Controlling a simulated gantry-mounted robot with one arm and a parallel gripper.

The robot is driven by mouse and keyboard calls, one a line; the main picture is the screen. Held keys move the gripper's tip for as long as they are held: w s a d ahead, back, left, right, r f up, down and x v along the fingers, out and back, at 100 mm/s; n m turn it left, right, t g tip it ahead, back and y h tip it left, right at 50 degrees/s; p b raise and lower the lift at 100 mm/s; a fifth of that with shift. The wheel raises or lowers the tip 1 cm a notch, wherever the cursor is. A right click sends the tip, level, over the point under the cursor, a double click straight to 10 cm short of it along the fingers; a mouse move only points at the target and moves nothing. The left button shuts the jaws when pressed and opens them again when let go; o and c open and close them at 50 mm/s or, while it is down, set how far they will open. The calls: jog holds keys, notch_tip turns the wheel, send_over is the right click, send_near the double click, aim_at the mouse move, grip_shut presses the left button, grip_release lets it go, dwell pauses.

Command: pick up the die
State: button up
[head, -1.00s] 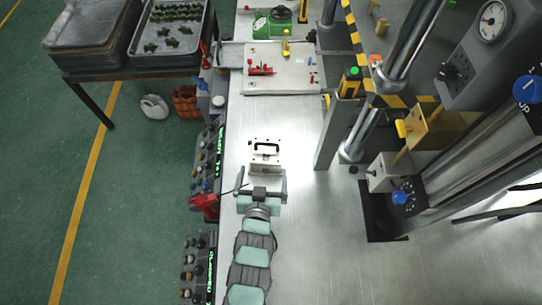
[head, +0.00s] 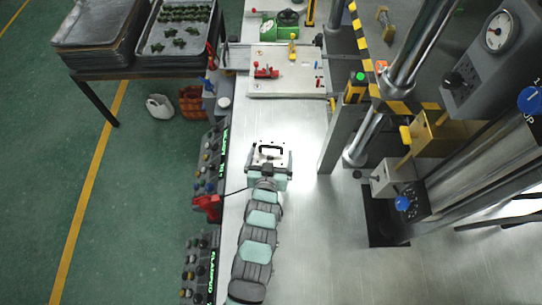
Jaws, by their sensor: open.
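The die (head: 271,152) is a pale metal block with a black handle on top. It sits on the bright metal bench in the head view, left of the press. My gripper (head: 270,161) is open at the die's near end, with dark fingers appearing to reach along its left and right sides. I cannot tell whether the fingers touch it. The near part of the die is hidden by my gripper.
A pale plate (head: 287,82) with red and yellow clamps lies farther back on the bench. The press column (head: 340,130) stands to the right. Control panels (head: 207,160) and a red device (head: 207,205) line the left edge. The bench right of my arm is clear.

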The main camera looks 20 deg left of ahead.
jog(key=shift+c, duration=0.6)
jog(key=shift+r, duration=0.15)
jog(key=c, duration=1.7)
